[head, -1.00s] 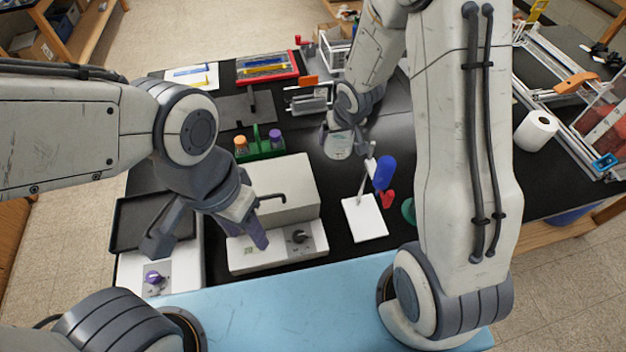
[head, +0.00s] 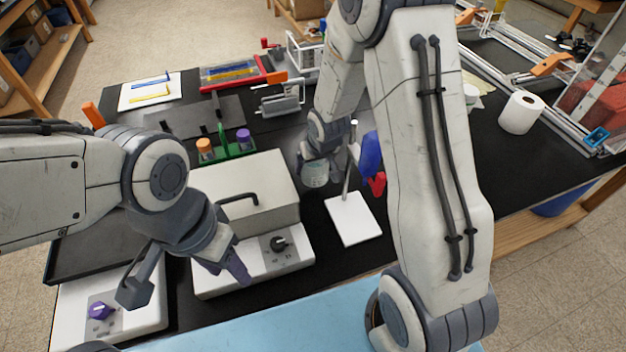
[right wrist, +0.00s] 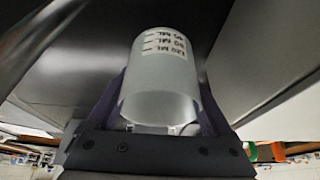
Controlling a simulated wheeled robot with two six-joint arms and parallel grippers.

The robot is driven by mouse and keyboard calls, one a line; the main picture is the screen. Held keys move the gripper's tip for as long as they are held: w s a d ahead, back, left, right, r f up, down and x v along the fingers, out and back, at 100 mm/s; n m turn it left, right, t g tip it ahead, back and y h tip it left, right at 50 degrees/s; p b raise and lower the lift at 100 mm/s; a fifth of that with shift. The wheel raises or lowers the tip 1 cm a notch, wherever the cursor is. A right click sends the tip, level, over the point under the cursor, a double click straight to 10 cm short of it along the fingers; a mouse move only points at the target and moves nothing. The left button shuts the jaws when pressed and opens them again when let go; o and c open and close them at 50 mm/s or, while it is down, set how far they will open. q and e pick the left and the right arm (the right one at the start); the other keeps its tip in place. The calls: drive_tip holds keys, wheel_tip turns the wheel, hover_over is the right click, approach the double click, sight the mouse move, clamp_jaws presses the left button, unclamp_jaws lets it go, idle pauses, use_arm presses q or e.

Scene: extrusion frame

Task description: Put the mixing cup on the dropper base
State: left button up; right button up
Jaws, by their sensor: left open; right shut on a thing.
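The likely dropper base is a white square plate (head: 353,222) with an upright rod (head: 351,165); a blue part (head: 370,155) and a red part (head: 378,184) are beside the rod. The cup is behind and left of the plate, apart from it in the picture. My left gripper (head: 188,278) is open and empty over the white devices at the front left.
A grey box (head: 235,187) with a black handle stands on a white device with a black knob (head: 279,244). A green rack (head: 230,151) with bottles stands behind. A paper roll (head: 521,112) and metal frame are at right. The plate's top looks clear.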

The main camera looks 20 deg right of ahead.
sight(314, 175)
drive_tip(key=shift+f+b, duration=0.75)
drive_tip(key=shift+f, duration=1.1)
drive_tip(key=shift+f, duration=0.15)
drive_tip(key=o, duration=1.1)
